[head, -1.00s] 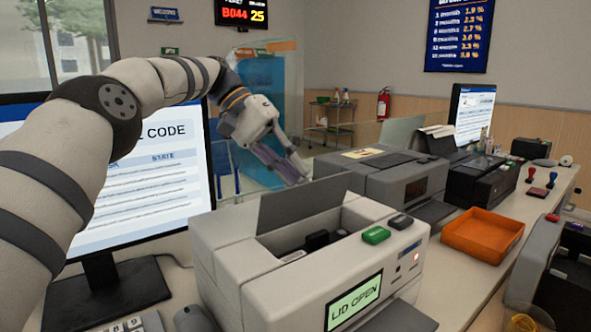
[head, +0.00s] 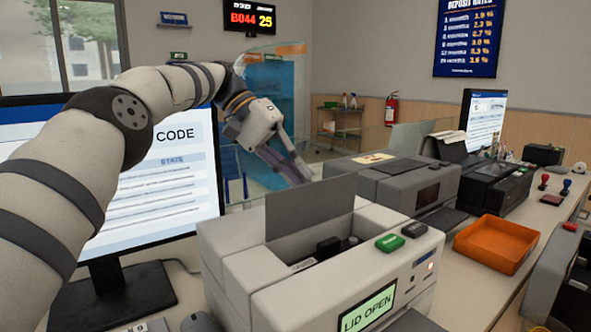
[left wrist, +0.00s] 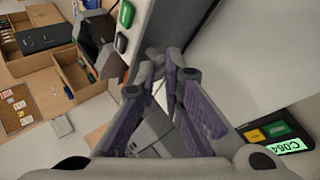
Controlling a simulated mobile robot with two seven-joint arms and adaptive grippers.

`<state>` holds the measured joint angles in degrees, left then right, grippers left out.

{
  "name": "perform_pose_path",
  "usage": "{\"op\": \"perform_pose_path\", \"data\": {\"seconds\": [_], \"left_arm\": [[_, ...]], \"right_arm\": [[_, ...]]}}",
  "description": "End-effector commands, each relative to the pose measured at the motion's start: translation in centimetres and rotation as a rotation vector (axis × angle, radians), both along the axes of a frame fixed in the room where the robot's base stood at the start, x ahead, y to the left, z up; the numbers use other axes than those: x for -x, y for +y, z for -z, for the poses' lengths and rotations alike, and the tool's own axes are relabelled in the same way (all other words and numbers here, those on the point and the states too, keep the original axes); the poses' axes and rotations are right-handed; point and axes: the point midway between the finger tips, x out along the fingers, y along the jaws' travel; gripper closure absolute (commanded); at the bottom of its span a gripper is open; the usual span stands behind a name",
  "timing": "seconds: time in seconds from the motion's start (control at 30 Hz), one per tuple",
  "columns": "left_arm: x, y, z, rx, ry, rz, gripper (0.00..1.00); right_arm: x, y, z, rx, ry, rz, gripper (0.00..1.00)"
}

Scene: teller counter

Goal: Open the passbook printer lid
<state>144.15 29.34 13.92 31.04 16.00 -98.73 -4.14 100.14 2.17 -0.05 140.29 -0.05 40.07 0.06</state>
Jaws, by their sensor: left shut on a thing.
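The passbook printer (head: 240,250) is a light grey box in front of me in the head view. Its dark grey lid (head: 312,208) stands up from the open top bay, and its display (head: 368,309) reads "LID OPEN". A green button (head: 389,243) and a dark button (head: 414,230) sit on the top. My left gripper (head: 302,176) reaches down behind the lid at its upper edge and is shut on it; the lid hides part of the fingertips. In the left wrist view its purple-padded fingers (left wrist: 160,62) come close together at the tips. My right gripper is not in view.
A monitor (head: 180,190) stands left, close to my left arm. A second grey machine (head: 390,185) stands behind the printer, with an orange tray (head: 496,244) to the right. In the left wrist view a small keypad display (left wrist: 285,140) lies at lower right.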

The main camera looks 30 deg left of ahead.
Motion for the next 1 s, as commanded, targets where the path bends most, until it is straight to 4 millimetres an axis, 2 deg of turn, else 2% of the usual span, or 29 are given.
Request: {"op": "perform_pose_path", "data": {"seconds": [0.03,0.13,0.17,1.0], "left_arm": [[0.21,0.24,3.37,-0.027,0.071,0.01,0.87],[0.15,0.25,3.41,-0.027,0.071,0.007,0.64],[0.13,0.25,3.4,-0.027,0.07,0.006,0.62],[0.29,0.38,2.52,-0.025,0.058,0.003,0.62]], "right_arm": [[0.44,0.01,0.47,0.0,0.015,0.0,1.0],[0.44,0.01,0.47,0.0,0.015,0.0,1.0],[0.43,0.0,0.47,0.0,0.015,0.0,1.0],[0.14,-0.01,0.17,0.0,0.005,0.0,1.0]]}}
